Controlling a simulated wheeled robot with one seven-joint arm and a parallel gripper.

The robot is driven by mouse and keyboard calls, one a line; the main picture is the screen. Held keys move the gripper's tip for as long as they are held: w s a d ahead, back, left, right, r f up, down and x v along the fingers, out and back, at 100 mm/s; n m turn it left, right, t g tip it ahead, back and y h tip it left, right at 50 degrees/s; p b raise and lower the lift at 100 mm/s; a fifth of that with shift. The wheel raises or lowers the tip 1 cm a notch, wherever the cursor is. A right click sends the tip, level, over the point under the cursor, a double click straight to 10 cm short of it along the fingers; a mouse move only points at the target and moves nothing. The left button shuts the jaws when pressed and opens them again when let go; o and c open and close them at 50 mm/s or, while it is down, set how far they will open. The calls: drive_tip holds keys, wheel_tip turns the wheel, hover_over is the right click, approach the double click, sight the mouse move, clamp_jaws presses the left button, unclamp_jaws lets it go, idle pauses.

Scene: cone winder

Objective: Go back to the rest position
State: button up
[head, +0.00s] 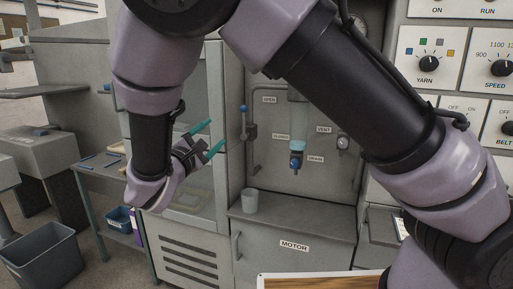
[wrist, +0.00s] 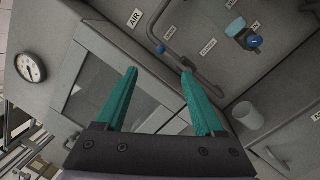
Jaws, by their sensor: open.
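My gripper (head: 207,140) is open and empty, with two teal fingers, left of centre in the head view. It is in the air in front of the grey cabinet of the winder (head: 215,70). The fingers also show in the wrist view (wrist: 158,95), spread apart with nothing between them. My arm is bent across the upper part of the head view and hides part of the panel behind it.
A cup (head: 250,200) stands on the ledge above the MOTOR door (head: 293,262). A drain valve (head: 296,160) with a blue knob hangs in the recess. Control panels (head: 430,55) are at right. A side table (head: 92,165) and a grey bin (head: 45,258) stand at left.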

drive_tip(key=w+d+m+g+h, duration=0.2)
drive_tip(key=d+m+g, duration=0.35)
drive_tip(key=d, duration=0.55)
drive_tip(key=w+d+m+g+h, duration=0.15)
drive_tip(key=d+m+g, duration=0.35)
drive_tip(key=d, duration=0.7)
drive_tip(key=s+d+r+m+g+y, duration=0.3)
drive_tip(key=s+d+m+g+y, duration=0.3)
drive_tip(key=d, duration=0.5)
drive_tip(key=s+d+r+m+t+y, duration=0.3)
drive_tip(key=s+r+m+t+y, duration=0.2)
drive_tip(key=s+r+m+y, duration=0.2)
wheel_tip(320, 180, up, 2)
drive_tip(key=shift+s+r+m, duration=0.2)
drive_tip(key=shift+s+m, duration=0.15)
drive_tip(key=shift+s, duration=0.7)
